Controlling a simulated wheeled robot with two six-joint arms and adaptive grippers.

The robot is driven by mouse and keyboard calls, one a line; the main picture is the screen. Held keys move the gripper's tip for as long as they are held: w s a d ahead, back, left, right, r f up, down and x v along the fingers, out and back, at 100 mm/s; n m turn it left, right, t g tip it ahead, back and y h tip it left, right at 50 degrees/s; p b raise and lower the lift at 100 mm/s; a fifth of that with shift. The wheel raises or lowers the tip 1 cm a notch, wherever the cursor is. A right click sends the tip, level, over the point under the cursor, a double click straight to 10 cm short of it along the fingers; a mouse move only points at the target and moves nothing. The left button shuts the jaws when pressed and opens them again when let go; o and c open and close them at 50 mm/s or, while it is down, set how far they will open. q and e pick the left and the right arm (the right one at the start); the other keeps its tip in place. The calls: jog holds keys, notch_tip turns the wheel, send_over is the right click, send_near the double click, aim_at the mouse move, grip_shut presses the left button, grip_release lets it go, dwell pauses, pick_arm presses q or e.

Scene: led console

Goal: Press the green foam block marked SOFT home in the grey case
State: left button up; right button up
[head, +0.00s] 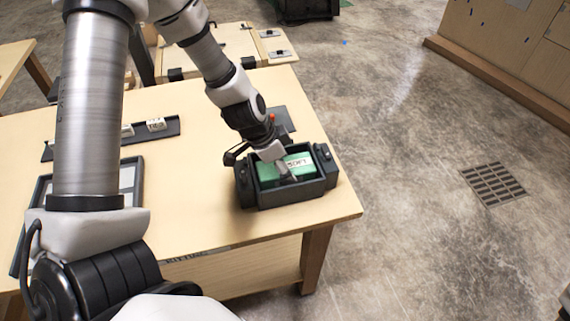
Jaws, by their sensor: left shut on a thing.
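The grey case (291,194) stands near the right edge of the wooden table. The green foam block (268,172), with a pale label that reads SOFT, sits inside the case, its top close to the rim. My left gripper (285,172) reaches down over the case from above, its fingertips at the block's label. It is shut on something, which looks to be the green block. The gripper hides part of the block, so I cannot tell how deep it sits. My right gripper is not in view.
A dark rail (172,128) with small white pieces lies on the table (205,222) to the left. A dark-framed tray (135,163) lies beside my arm. The table's right edge is close to the case. A floor grate (494,184) lies to the right.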

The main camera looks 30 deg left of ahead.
pick_arm(q)
jog(key=shift+f+b, duration=0.7)
jog(key=shift+f, duration=0.2)
jog(key=o, duration=0.9)
jog(key=shift+o, duration=0.2)
jog(key=shift+r, duration=0.1)
